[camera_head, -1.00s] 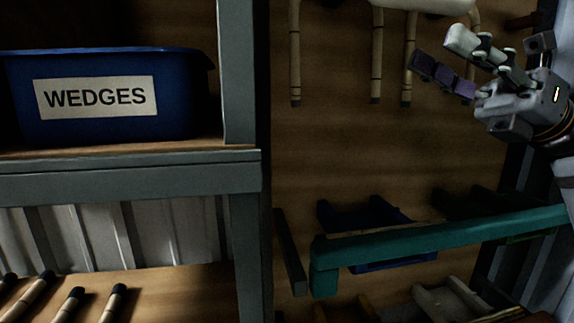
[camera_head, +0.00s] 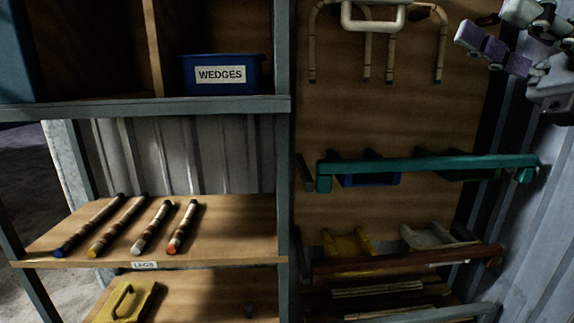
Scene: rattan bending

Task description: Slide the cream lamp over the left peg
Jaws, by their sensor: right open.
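I cannot make out a cream lamp or a left peg for certain. A cream rattan frame with bent legs and a pale loop (camera_head: 375,24) hangs on the wooden back panel at the top right, its top cut off by the picture edge. My right gripper (camera_head: 488,23) is at the top right corner, open and empty, with purple pads on one finger. It shows to the right of the frame, apart from it in the picture. My left gripper is out of view.
A blue bin labelled WEDGES (camera_head: 221,75) stands on the upper left shelf. Several rods (camera_head: 158,227) lie on the shelf below; a yellow tool (camera_head: 126,302) lies lower. A teal rail (camera_head: 430,165) and a brown rail (camera_head: 405,261) cross the right bay. A grey post (camera_head: 284,180) divides the bays.

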